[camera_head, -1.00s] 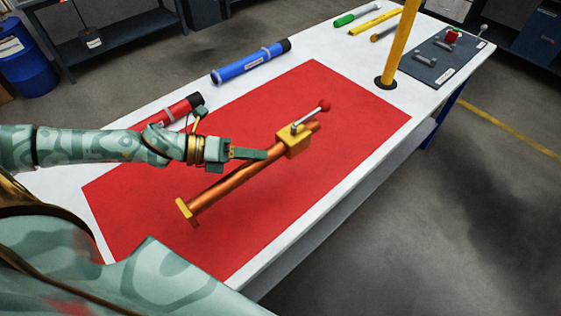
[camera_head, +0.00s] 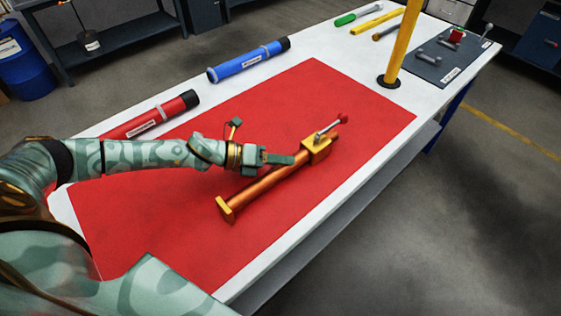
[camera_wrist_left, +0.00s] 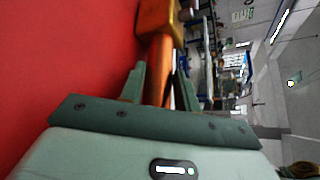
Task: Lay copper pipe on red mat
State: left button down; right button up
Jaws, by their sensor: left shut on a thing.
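The copper pipe (camera_head: 270,187) has a yellow end plate and a yellow valve block (camera_head: 317,150) with a red-tipped lever. It appears over the red mat (camera_head: 150,225), slanting from lower left to upper right; I cannot tell whether it touches the mat. My left gripper (camera_head: 278,158) is shut on the pipe near its middle. In the left wrist view the fingers (camera_wrist_left: 158,85) sit either side of the copper pipe (camera_wrist_left: 157,62), below the yellow block, with the mat to the left. My right gripper is not in view.
A red tube (camera_head: 150,118) and a blue tube (camera_head: 250,60) lie along the white table's (camera_head: 310,52) far edge. A grey plate (camera_head: 440,58) with small parts lies beyond.

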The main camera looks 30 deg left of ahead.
pick_arm(q)
jog(key=c, duration=1.3)
grip_release()
jog(key=shift+s, duration=0.1)
jog(key=p+v, duration=0.2)
jog(key=v, duration=1)
jog(key=shift+r, duration=0.1)
